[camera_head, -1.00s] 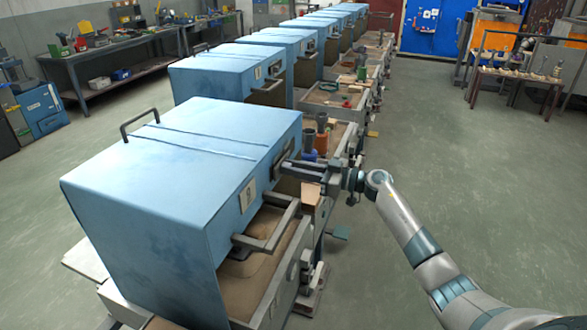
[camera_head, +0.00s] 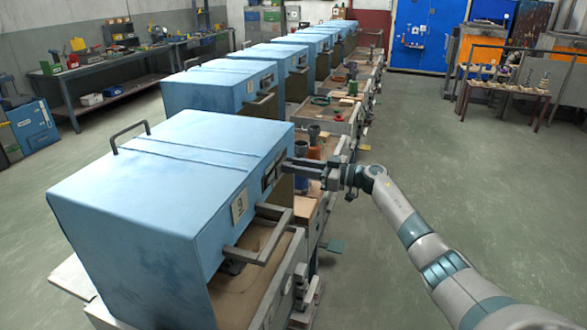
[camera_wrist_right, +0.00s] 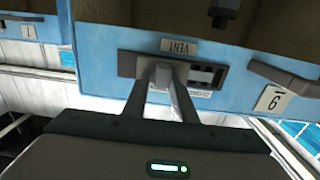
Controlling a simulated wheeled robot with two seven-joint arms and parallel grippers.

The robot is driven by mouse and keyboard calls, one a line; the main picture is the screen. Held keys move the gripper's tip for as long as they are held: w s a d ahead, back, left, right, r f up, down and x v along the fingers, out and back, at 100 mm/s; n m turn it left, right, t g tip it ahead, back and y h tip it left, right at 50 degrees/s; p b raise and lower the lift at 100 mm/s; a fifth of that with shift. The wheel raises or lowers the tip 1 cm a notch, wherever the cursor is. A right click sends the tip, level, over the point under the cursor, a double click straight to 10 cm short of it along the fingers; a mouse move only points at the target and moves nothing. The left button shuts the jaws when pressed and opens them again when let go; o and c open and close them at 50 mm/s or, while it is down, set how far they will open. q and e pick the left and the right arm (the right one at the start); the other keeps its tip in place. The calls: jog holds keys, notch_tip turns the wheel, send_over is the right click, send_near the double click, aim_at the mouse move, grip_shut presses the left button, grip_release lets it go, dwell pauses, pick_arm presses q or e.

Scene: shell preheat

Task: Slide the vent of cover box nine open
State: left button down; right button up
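Cover box nine (camera_head: 150,190) is the nearest blue box, with a "9" plate (camera_head: 240,205) on its side. It also shows upside down in the right wrist view (camera_wrist_right: 235,100). Its vent (camera_head: 273,172) is a grey plate under a "VENT" label (camera_wrist_right: 179,47). Dark slots (camera_wrist_right: 205,76) show on the nine-plate side of the vent's knob (camera_wrist_right: 162,78). My right gripper (camera_head: 287,165) is at the vent's far end. In the wrist view its two fingers (camera_wrist_right: 163,85) close in on the knob from both sides. My left gripper is out of view.
A bar handle (camera_head: 262,240) sticks out of box nine near the plate, above a sandy tray (camera_head: 235,290). More blue boxes (camera_head: 215,88) stand in a row behind. Upright cylinders (camera_head: 314,136) stand just beyond my gripper.

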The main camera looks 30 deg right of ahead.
jog(key=shift+o, duration=1.1)
jog(key=shift+d, duration=0.1)
